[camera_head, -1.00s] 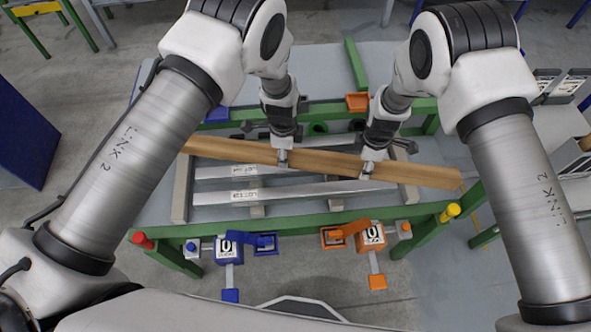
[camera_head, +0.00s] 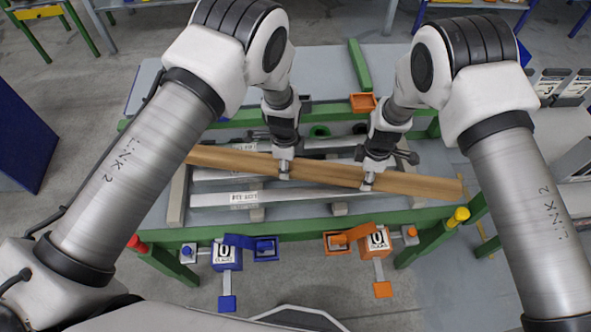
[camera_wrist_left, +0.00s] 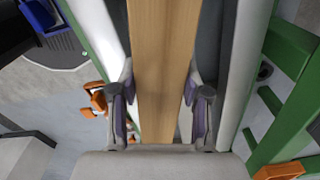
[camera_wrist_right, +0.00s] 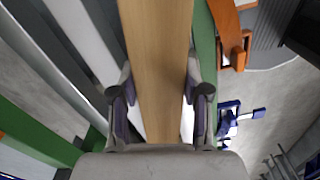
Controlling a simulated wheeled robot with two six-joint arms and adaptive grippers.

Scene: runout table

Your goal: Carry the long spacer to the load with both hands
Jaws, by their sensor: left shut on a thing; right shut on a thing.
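The long spacer (camera_head: 325,174) is a long brown wooden beam, held crosswise over the table and sloping down to the right in the head view. My left gripper (camera_head: 284,173) is shut on it left of its middle. My right gripper (camera_head: 367,184) is shut on it right of its middle. The beam runs between the fingers in the left wrist view (camera_wrist_left: 163,70) and the right wrist view (camera_wrist_right: 157,70). Labelled grey metal bars (camera_head: 215,199), seemingly the load, lie below and on the near side of it. The gap between beam and bars cannot be judged.
The green-framed table (camera_head: 300,228) has a blue clamp-like unit (camera_head: 227,257) and an orange one (camera_head: 378,240) at its near edge. A red knob (camera_head: 135,243) and a yellow knob (camera_head: 461,214) mark its corners. An orange tray (camera_head: 363,103) sits toward the back.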

